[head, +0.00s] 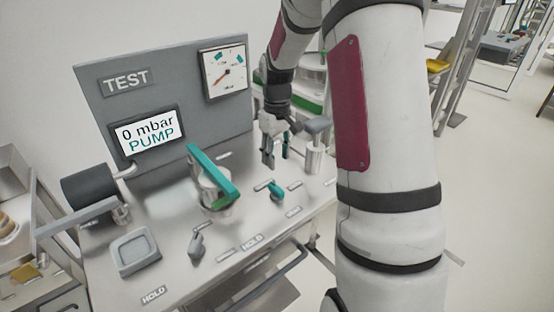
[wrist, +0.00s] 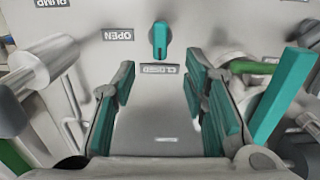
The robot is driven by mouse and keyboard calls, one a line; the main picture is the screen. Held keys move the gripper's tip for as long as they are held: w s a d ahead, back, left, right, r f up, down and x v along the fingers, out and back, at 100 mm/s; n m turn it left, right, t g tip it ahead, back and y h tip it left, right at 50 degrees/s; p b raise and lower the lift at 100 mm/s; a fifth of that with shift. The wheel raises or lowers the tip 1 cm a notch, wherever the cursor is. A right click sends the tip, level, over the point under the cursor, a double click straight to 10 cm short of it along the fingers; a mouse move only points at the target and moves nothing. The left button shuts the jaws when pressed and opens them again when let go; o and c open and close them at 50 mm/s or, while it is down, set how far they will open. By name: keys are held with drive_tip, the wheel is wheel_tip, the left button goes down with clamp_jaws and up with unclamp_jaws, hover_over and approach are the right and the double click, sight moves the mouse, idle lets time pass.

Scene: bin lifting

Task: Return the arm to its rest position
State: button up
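My gripper (head: 275,158) hangs above the right side of the steel bench top, pointing down. In the wrist view my gripper (wrist: 162,72) has its two teal-padded fingers spread wide apart, with only bare bench top visible between them. A small teal valve handle (head: 275,190) sits on the bench close to the gripper. In the wrist view this handle (wrist: 160,38) lies beyond the fingertips, apart from them, near the OPEN and CLOSED labels. My arm reaches down from the top of the head view, and its upper link hides part of the bench's right side.
A long teal lever (head: 213,172) rises over a clear vessel left of the gripper. A grey TEST panel (head: 172,88) with a round gauge (head: 224,73) and a "0 mbar PUMP" display (head: 149,134) stands behind. A grey post (head: 314,150) stands right of the gripper. Open floor lies right.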

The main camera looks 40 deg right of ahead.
idle(0.4)
drive_tip(key=s+a+r+t, duration=0.1)
drive_tip(key=s+a+r, duration=0.4)
drive_tip(key=a+r, duration=0.15)
drive_tip(key=s+a+r+t, duration=0.1)
drive_tip(key=s+a+r, duration=0.45)
drive_tip(key=r, duration=0.25)
drive_tip(key=s+a+r+t, duration=0.3)
drive_tip(key=s+a, duration=0.4)
drive_tip(key=s, duration=0.6)
drive_tip(key=shift+s+a+m, duration=0.15)
drive_tip(key=shift+m, duration=0.15)
